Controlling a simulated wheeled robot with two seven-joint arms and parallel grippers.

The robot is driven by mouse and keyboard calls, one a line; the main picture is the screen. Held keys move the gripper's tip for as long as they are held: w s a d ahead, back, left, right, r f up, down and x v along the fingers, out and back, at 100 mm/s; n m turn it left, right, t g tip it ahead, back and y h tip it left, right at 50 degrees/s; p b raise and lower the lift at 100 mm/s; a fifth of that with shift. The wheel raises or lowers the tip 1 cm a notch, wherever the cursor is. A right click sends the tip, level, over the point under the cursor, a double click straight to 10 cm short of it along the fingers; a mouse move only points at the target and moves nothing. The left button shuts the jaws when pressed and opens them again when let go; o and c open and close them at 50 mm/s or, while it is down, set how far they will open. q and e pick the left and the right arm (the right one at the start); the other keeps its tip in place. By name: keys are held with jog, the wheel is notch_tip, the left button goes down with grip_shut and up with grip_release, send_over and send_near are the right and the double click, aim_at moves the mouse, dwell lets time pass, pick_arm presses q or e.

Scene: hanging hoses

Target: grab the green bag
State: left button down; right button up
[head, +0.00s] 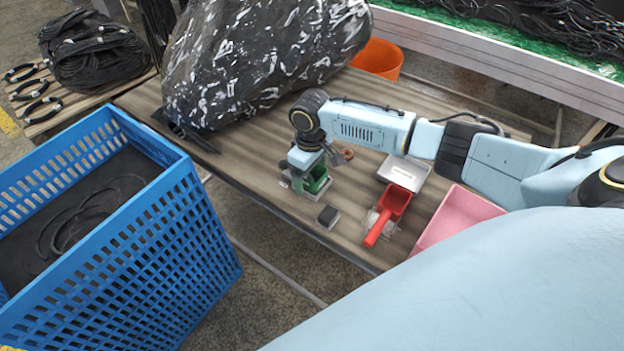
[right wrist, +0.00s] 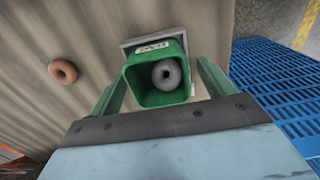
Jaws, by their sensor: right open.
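The green bag (head: 320,181) looks like a small, square, open-topped green container on the wooden table. My right gripper (head: 310,174) is open and pointed down at the bag. In the right wrist view its two greenish fingers (right wrist: 162,84) lie on either side of the bag, with small gaps visible. In the head view the gripper partly hides the bag. My left gripper is not in view.
A brown ring (head: 347,153), black block (head: 328,216), red scoop (head: 388,213), white tray (head: 407,171) and pink bin (head: 462,214) are nearby. A large black plastic bag (head: 265,60) and orange bucket (head: 378,58) stand behind. A blue crate (head: 195,220) stands left of the table edge.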

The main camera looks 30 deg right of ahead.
jog(key=shift+r, duration=0.1)
jog(key=c, duration=1.1)
